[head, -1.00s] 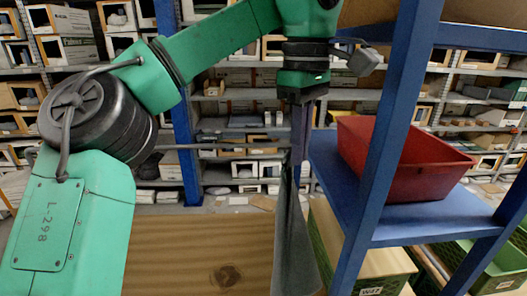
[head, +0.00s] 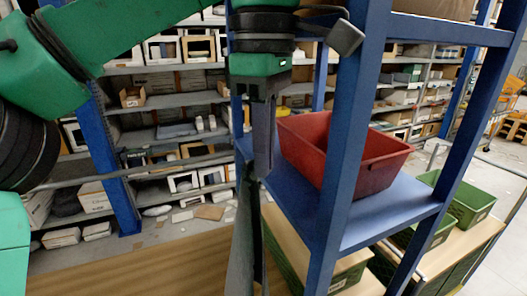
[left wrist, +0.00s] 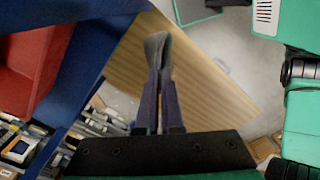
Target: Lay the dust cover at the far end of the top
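The dust cover (head: 245,235) is a dark grey cloth hanging in a narrow strip below my left gripper (head: 262,170). In the left wrist view, the two fingers (left wrist: 158,95) are close together on the bunched cloth (left wrist: 157,45). The top (head: 150,262) is a wood-grain surface at the lower left of the head view, below the cloth. It also shows beyond the fingers in the left wrist view (left wrist: 205,85). I cannot tell whether the cloth's lower end touches it. My right gripper is not in view.
A blue rack (head: 345,130) stands close to the right of my left gripper, with a red bin (head: 375,165) on its shelf (head: 385,212). Green crates (head: 470,205) stand lower right. Loaded shelving fills the back. Open floor (head: 505,265) shows at far right.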

